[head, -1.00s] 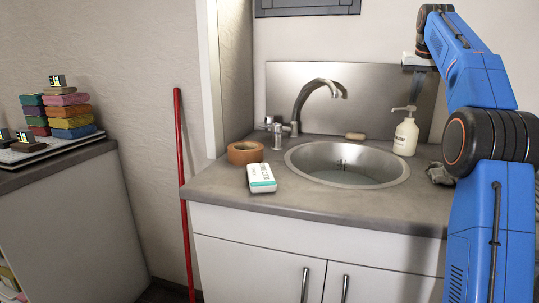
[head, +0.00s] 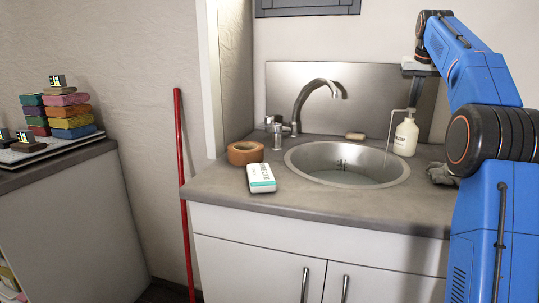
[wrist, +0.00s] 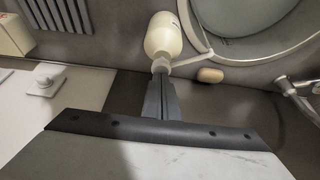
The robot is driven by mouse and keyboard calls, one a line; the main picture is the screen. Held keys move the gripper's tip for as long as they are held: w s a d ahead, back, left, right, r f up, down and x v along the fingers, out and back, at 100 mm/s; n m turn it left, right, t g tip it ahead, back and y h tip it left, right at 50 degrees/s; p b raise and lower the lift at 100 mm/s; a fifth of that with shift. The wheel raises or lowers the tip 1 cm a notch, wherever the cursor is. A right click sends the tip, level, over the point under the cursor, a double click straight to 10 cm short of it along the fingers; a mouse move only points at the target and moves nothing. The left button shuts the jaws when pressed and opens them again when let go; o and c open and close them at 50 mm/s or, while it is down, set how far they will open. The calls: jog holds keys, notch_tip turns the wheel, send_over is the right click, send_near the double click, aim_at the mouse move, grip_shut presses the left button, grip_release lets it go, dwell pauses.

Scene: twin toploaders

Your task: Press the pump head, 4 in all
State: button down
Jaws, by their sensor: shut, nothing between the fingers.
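The white soap bottle (head: 405,138) stands upright on the counter, just right of the sink. It also shows at the top of the wrist view (wrist: 163,36). Its pump head (head: 408,111) sits low on the neck, with the nozzle pointing left toward the sink. A thin pale stream (head: 388,140) hangs from the nozzle down to the basin. My gripper (head: 411,105) is shut and empty, pointing down with its fingertips on the pump head. In the wrist view the fingers (wrist: 160,80) meet the pump head and partly hide it.
The sink (head: 345,178) and faucet (head: 315,95) lie left of the bottle. A soap bar (head: 355,136) is behind the basin. A grey crumpled thing (head: 440,174) lies right. Brown tape (head: 245,152) and a white-and-teal box (head: 261,178) are left of the sink.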

jog(key=shift+f, duration=0.4)
jog(key=shift+r, duration=1.15)
jog(key=shift+f, duration=0.15)
